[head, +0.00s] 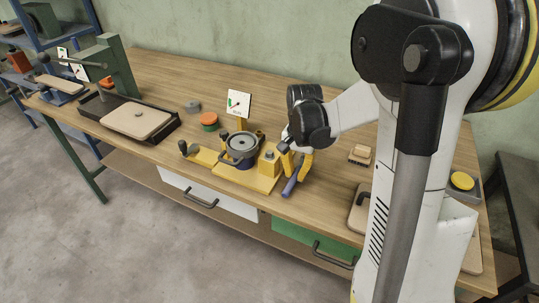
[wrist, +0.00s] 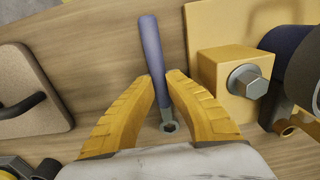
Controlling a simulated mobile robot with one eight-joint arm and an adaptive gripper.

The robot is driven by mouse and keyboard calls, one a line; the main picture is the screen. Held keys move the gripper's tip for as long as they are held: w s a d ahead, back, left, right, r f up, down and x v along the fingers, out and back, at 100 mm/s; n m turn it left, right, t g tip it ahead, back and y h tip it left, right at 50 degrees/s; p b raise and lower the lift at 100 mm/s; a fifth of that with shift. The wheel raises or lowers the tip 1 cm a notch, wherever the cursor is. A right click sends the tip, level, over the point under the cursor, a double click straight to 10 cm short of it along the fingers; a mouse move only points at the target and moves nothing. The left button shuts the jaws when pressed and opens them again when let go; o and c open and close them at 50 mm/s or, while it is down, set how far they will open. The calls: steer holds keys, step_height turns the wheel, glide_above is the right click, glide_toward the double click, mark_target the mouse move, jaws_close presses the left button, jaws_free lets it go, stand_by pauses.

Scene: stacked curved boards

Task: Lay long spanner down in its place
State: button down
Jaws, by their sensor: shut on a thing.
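The long spanner (head: 292,184) has a blue handle and shows beside the front right of the yellow fixture in the head view. In the wrist view its blue handle (wrist: 152,55) runs up between my yellow fingers, and its grey ring end (wrist: 169,126) is near the palm. My gripper (head: 296,164) is shut on the spanner; its fingertips (wrist: 158,82) are on either side of the handle. The spanner is low over the wooden bench (head: 330,189); I cannot tell whether it touches it. No marked place for it is clear.
The yellow fixture (head: 228,171) carries a dark round disc (head: 242,145) and a block with a hex bolt (wrist: 247,82), close to the right of the spanner in the wrist view. A beige board with a black handle (wrist: 30,75) lies left there. A gauge card (head: 238,105) stands behind.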

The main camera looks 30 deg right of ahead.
steer(key=shift+f+b, duration=0.45)
steer(key=shift+f, duration=0.1)
steer(key=c, duration=1.5)
jaws_free()
steer(key=shift+o, duration=0.2)
step_height(320, 180, up, 12)
steer(key=s+a+r+n+t, duration=0.1)
steer(key=s+a+n+t, duration=0.6)
steer(key=s+a+n, duration=0.3)
steer(key=s+a, duration=0.2)
steer(key=a, duration=0.2)
steer(key=shift+r, duration=0.25)
